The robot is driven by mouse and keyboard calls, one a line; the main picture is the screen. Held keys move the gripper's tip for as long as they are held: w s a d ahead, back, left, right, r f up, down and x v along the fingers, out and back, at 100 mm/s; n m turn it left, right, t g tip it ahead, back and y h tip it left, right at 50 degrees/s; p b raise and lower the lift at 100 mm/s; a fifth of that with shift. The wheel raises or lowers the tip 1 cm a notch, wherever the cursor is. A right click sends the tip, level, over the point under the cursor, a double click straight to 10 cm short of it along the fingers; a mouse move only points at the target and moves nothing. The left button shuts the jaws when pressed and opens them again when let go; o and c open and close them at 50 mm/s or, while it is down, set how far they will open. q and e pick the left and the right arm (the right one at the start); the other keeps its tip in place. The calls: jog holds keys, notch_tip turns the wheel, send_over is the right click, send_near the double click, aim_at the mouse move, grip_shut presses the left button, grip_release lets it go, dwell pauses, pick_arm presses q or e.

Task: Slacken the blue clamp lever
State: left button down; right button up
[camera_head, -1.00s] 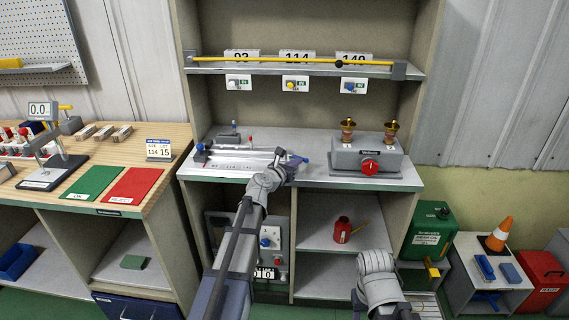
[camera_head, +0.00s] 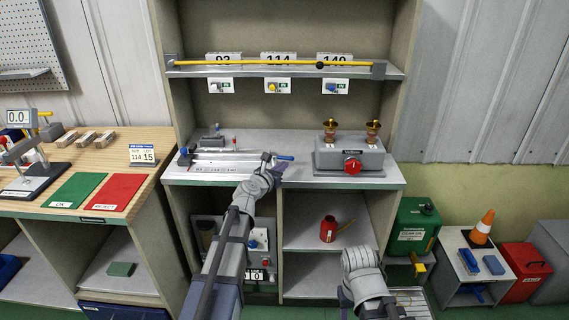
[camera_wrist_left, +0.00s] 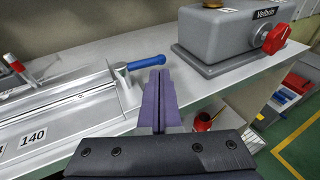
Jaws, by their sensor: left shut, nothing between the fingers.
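The blue clamp lever (camera_head: 285,158) sits at the right end of the long grey fixture (camera_head: 222,155) on the shelf. In the left wrist view the lever (camera_wrist_left: 146,63) lies roughly level, its blue grip pointing right from a metal pivot on the end block. My left gripper (camera_head: 275,168) is shut and empty, just in front of the lever. Its purple fingers (camera_wrist_left: 158,98) appear below and right of the grip in the wrist view; whether they touch it I cannot tell. My right arm shows at the lower right of the head view, but its gripper is not seen.
A grey box with a red knob (camera_head: 352,165) and brass cups stands to the right on the same shelf. A yellow rod (camera_head: 270,64) spans the upper shelf. A red can (camera_head: 328,229) stands in the compartment below.

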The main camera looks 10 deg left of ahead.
pick_arm(q)
jog(key=d+p+v, duration=0.2)
jog(key=v, duration=0.8)
jog(key=s+d+f+m+g+h+p, duration=0.1)
jog(key=s+d+f+m+g, duration=0.25)
jog(key=d+m, duration=0.3)
jog(key=s+d+f+m+g+h+p, duration=0.1)
jog(key=s+d+f+m+g+p, duration=0.2)
jog(key=d+m, duration=0.4)
jog(key=s+d+f+m+g+h, duration=0.1)
jog(key=s+d+m+g, duration=0.2)
jog(key=s+d+m, duration=0.35)
jog(key=s+a+f+m+g+y+p, duration=0.1)
jog(key=s+a+m+g+y, duration=0.1)
jog(key=s+m, duration=0.5)
jog(key=s+a+f+m+g+y+p, duration=0.1)
jog(key=s+m+g+y, duration=0.3)
jog(key=m, duration=0.6)
jog(key=s+y, duration=0.1)
jog(key=s, duration=0.1)
jog(key=shift+s+a+f+m+p, duration=0.3)
jog(key=shift+s+a+f+p, duration=0.05)
jog(key=shift+s+a+p, duration=0.05)
